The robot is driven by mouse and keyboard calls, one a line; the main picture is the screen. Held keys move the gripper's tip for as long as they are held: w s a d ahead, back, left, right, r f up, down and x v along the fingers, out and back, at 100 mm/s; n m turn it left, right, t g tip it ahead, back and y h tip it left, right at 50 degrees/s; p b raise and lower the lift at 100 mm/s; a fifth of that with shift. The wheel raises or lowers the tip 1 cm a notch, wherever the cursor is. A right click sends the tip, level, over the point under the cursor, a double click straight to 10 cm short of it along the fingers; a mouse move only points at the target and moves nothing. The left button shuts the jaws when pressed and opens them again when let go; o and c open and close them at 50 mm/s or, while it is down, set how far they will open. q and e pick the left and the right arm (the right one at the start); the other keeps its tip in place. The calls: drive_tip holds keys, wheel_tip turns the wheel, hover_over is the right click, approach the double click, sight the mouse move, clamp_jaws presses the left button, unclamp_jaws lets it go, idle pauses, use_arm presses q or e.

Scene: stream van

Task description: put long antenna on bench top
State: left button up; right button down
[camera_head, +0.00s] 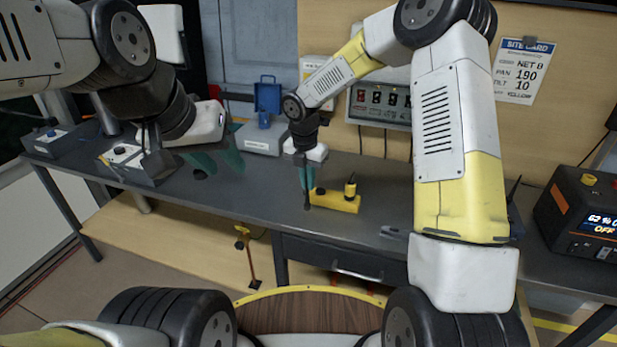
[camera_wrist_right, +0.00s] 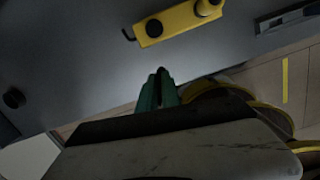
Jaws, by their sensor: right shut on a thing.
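The long antenna (camera_head: 307,201) is a thin dark rod held upright in my right gripper (camera_head: 306,178). That gripper's teal fingers are shut on it, and they also show in the right wrist view (camera_wrist_right: 158,90). The antenna's lower end is over the dark grey bench top (camera_head: 262,190), just left of a yellow block; I cannot tell whether it touches the bench. Its upper part is hidden by the gripper. My left gripper (camera_head: 220,160) is open and looks empty, over the bench further left.
The yellow block (camera_head: 335,203) with a knob stands close to the right gripper; it also shows in the wrist view (camera_wrist_right: 178,22). A blue-and-grey box (camera_head: 263,138) stands behind. A black-and-orange power unit (camera_head: 585,215) is at the right. Bare bench lies between the grippers.

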sight(308, 203)
drive_tip(key=shift+s+f, duration=0.15)
drive_tip(key=shift+f, duration=1.45)
drive_tip(key=c, duration=1.6)
unclamp_jaws()
drive_tip(key=shift+f, duration=0.1)
drive_tip(key=shift+o, duration=0.2)
drive_tip(key=shift+d, duration=0.1)
